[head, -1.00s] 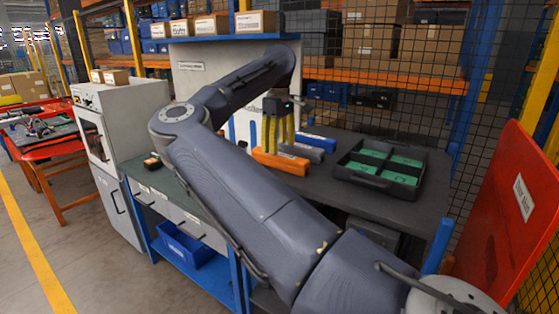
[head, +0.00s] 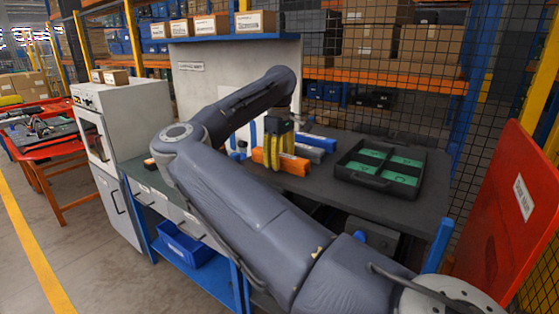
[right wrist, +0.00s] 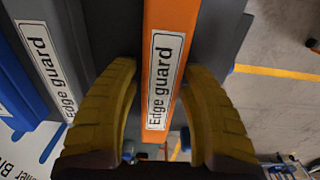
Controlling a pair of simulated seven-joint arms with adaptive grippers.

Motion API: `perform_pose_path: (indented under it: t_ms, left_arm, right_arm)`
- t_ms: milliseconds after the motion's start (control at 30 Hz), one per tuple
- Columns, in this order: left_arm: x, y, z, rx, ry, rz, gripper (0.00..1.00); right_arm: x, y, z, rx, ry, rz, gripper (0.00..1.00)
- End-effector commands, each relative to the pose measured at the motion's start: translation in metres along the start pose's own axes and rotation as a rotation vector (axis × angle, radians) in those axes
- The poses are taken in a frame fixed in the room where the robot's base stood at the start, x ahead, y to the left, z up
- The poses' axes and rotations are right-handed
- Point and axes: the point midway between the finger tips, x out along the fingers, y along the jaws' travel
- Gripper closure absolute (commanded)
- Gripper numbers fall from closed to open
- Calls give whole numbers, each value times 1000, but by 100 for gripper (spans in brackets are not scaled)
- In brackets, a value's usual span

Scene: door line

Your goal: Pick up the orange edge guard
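The orange edge guard (head: 297,165) lies on the dark bench top in the head view, partly hidden by my right gripper (head: 277,163). In the right wrist view the orange edge guard (right wrist: 168,45) runs between the two yellow fingers of my right gripper (right wrist: 158,78), with its white label facing up. The fingers are spread, one on each side of the guard, with narrow gaps in the picture. Whether either finger touches it I cannot tell. My left gripper is not in view.
A grey guard (head: 308,152) and a blue guard (head: 320,142) lie just behind the orange one. A black tray (head: 345,175) with green compartments stands to the right. A red panel (head: 505,210) rises at the right. The bench (head: 425,208) is clear near its right front.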

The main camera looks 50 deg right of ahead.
Motion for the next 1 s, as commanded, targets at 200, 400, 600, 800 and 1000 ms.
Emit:
perform_pose_path:
  t_ms: [200, 400, 600, 800, 1000]
  left_arm:
    - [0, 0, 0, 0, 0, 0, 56]
    - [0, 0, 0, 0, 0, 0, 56]
    - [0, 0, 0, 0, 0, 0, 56]
    - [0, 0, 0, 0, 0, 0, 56]
    - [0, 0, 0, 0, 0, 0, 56]
  right_arm:
    - [0, 0, 0, 0, 0, 0, 80]
    - [0, 0, 0, 0, 0, 0, 99]
    - [0, 0, 0, 0, 0, 0, 99]
    - [-6, 0, 0, -1, 1, 0, 99]
    - [-27, 0, 0, -1, 2, 1, 99]
